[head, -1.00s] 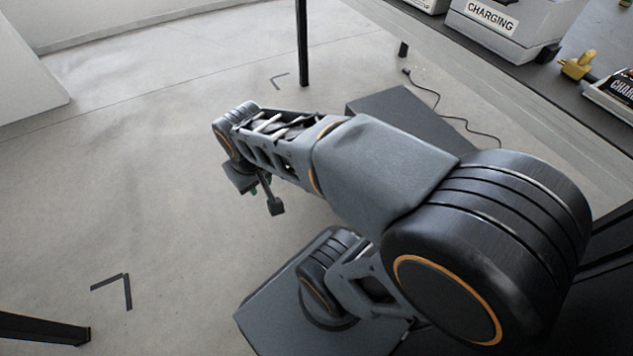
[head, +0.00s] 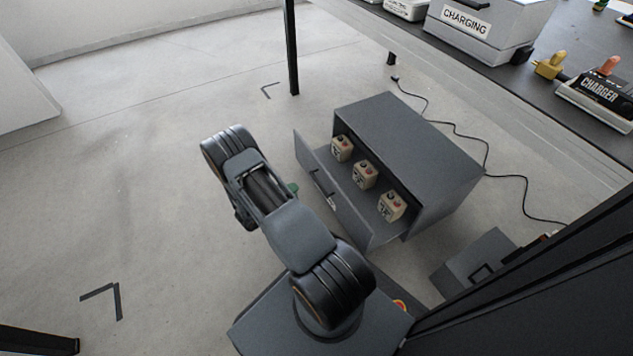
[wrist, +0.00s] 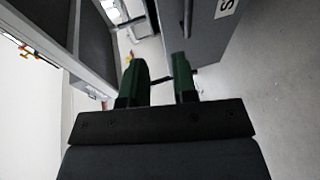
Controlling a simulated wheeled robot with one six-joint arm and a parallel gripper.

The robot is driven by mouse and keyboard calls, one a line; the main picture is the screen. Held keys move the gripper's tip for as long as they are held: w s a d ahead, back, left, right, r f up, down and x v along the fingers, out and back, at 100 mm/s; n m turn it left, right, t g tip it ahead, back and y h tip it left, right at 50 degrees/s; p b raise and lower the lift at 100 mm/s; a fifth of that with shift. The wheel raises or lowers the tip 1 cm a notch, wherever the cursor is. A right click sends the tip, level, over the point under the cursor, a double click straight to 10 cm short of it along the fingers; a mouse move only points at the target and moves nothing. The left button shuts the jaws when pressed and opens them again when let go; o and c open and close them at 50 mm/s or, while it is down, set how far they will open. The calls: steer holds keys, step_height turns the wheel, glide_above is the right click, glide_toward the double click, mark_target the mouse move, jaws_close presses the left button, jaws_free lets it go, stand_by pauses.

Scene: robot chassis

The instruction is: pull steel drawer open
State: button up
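The grey steel drawer (head: 345,212) stands pulled out of its cabinet (head: 412,135) on the floor in the head view. A dark bar handle (head: 322,187) and a label are on the drawer front. My gripper lies mostly hidden beneath my arm, left of the drawer front; a bit of green finger shows (head: 293,188). In the wrist view my gripper's green fingers (wrist: 159,78) are apart, with no held thing clear between them. The drawer front (wrist: 215,30) is just beyond the right finger.
A dark workbench (head: 560,50) with a charging box (head: 490,28) and a charger (head: 600,90) runs along the upper right. A black cable (head: 455,130) lies behind the cabinet. Black posts (head: 291,50) stand around. The floor at left is clear.

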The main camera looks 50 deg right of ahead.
steer(key=t, duration=0.2)
glide_toward(317, 180)
steer(key=shift+n, duration=0.5)
steer(key=shift+f+b+x, duration=0.2)
steer(key=shift+b+x, duration=1.05)
steer(key=shift+x, duration=1.25)
steer(key=shift+f+b+x, duration=0.2)
steer(key=shift+b+x, duration=1)
steer(key=shift+x, duration=1.35)
steer(key=shift+w+a, duration=0.1)
jaws_close()
